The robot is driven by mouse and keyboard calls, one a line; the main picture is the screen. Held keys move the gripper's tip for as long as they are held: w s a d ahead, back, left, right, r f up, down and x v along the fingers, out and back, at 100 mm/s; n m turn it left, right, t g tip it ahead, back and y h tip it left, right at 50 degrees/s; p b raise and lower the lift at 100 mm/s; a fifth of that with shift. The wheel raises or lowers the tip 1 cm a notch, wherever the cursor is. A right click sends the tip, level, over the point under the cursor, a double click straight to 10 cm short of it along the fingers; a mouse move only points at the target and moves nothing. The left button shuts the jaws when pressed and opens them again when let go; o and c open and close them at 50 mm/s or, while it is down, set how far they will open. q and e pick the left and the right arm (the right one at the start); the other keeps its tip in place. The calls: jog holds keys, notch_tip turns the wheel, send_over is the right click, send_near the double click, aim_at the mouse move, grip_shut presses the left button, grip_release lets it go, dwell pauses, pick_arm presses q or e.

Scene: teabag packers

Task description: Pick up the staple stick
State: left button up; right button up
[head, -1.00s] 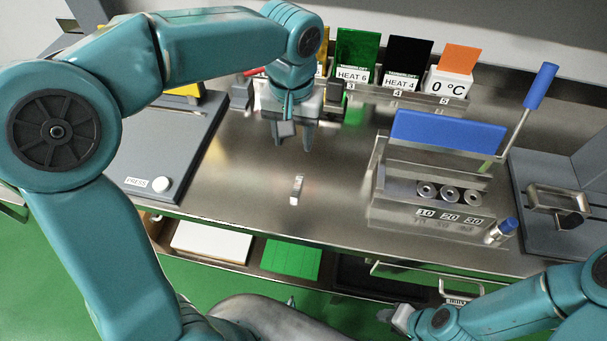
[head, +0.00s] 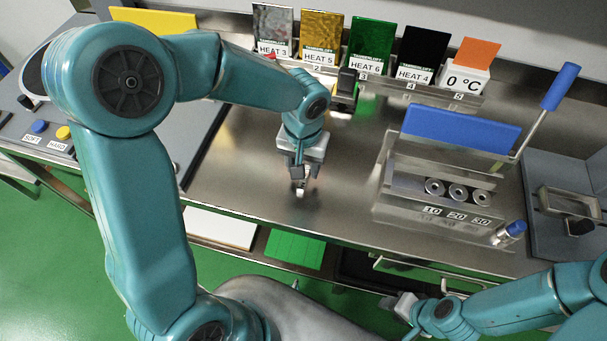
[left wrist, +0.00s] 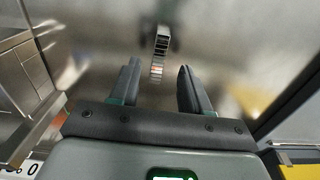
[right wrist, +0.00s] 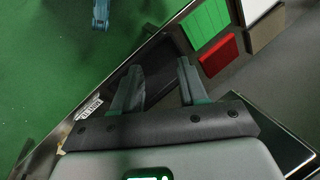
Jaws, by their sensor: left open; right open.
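The staple stick (head: 299,191) is a small silver metal piece on the steel worktop, at the tips of my left gripper (head: 297,178) in the head view. In the left wrist view the staple stick (left wrist: 161,43) shows a pale end and a ribbed stretch, just beyond and between the fingers. My left gripper (left wrist: 160,80) is open and points down at it; I cannot tell whether a finger touches it. The fingers partly hide the stick in the head view. My right gripper (right wrist: 160,75) is open and empty, low in front of the worktop.
A steel holder with a blue panel (head: 460,130) and rollers stands right of the stick. A rack of labelled cards (head: 371,48) lines the back. A grey press base (head: 190,130) lies to the left. The worktop around the stick is clear.

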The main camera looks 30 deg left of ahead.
pick_arm(q)
notch_tip(320, 180, down, 3)
jog(key=shift+d+r, duration=0.1)
jog(key=shift+d, duration=0.05)
jog(key=shift+f, duration=0.35)
grip_shut()
